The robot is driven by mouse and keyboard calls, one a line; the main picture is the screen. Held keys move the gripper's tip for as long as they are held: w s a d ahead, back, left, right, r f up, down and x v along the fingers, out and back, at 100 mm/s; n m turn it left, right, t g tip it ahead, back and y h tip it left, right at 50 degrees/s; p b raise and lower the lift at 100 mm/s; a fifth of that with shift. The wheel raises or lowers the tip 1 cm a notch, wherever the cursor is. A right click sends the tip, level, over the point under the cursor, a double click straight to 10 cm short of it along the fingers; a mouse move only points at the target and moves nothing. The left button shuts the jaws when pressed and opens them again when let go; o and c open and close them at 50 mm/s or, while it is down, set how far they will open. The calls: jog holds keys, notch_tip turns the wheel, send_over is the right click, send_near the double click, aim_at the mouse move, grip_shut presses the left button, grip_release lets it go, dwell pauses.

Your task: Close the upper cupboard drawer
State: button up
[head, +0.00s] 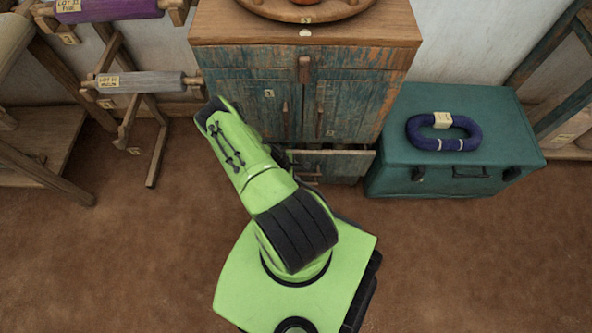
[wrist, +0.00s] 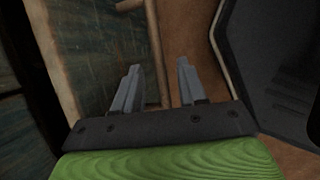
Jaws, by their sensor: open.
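The wooden cupboard (head: 270,100) with worn blue-green doors stands ahead in the head view. A drawer (head: 345,160) below its doors is pulled partly out, its left part hidden by my arm. I cannot tell from this view whether another drawer lies below it. In the wrist view, a worn drawer front (wrist: 97,45) with a pale wooden edge fills the left side. A slim wooden handle bar (wrist: 154,45) runs along it. My gripper (wrist: 158,85) is open, with the bar showing between its two fingers. I cannot tell whether they touch it. My arm mostly hides the gripper in the head view.
A teal trunk (head: 455,180) with a blue yarn ring (head: 443,132) stands close to the cupboard's right. Wooden stands with rollers (head: 140,82) are at the left. A round wooden tray (head: 340,13) sits on the cupboard. The brown floor (head: 470,260) is clear in front.

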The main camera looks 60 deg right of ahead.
jog(key=shift+s+d+f, duration=0.1)
jog(key=shift+d+f, duration=0.1)
jog(key=shift+f, duration=0.25)
grip_shut()
